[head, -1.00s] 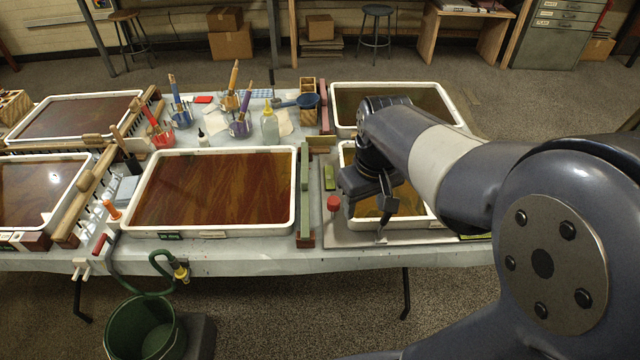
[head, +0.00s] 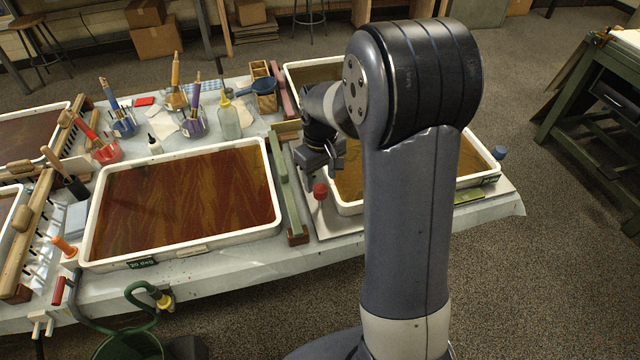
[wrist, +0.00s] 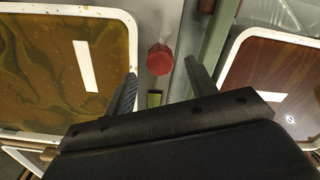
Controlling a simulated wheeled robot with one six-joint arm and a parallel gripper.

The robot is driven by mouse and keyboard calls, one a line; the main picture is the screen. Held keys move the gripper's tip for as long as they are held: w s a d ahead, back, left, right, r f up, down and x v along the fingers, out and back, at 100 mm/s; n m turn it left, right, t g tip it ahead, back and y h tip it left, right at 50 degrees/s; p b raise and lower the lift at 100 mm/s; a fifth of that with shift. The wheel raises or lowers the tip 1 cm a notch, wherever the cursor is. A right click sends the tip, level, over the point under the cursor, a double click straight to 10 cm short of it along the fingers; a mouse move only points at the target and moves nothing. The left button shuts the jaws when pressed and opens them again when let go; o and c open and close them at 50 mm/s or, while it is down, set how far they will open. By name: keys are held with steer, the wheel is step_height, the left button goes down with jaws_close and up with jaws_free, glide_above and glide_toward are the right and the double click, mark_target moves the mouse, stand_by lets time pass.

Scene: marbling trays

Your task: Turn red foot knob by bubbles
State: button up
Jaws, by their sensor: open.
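The red knob (head: 320,190) stands upright at the left front corner of the plate (head: 336,221) under the right tray (head: 350,208). In the wrist view the red knob (wrist: 160,59) lies ahead, in line with the gap between the fingers. My gripper (wrist: 161,72) is open and empty, its fingers apart on either side of that line. In the head view my gripper (head: 325,163) is just behind the knob; contact cannot be told. A small green level (wrist: 154,99) shows partly between the fingers. My arm hides much of the right tray.
A green rail (head: 284,190) runs just left of the knob, beside the middle tray (head: 190,247). A blue knob (head: 499,153) and a yellow-green level (head: 468,196) are at the plate's right side. Brush pots and a bottle (head: 229,117) stand behind.

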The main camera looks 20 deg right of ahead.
mark_target(321, 188)
steer(key=shift+f, duration=1.55)
steer(key=shift+c, duration=0.2)
steer(key=c, duration=0.9)
steer(key=shift+m, duration=2.1)
steer(key=shift+c, duration=0.2)
steer(key=o, duration=1)
step_height(321, 188, up, 11)
steer(key=shift+f+p, duration=0.1)
steer(key=shift+p, duration=0.2)
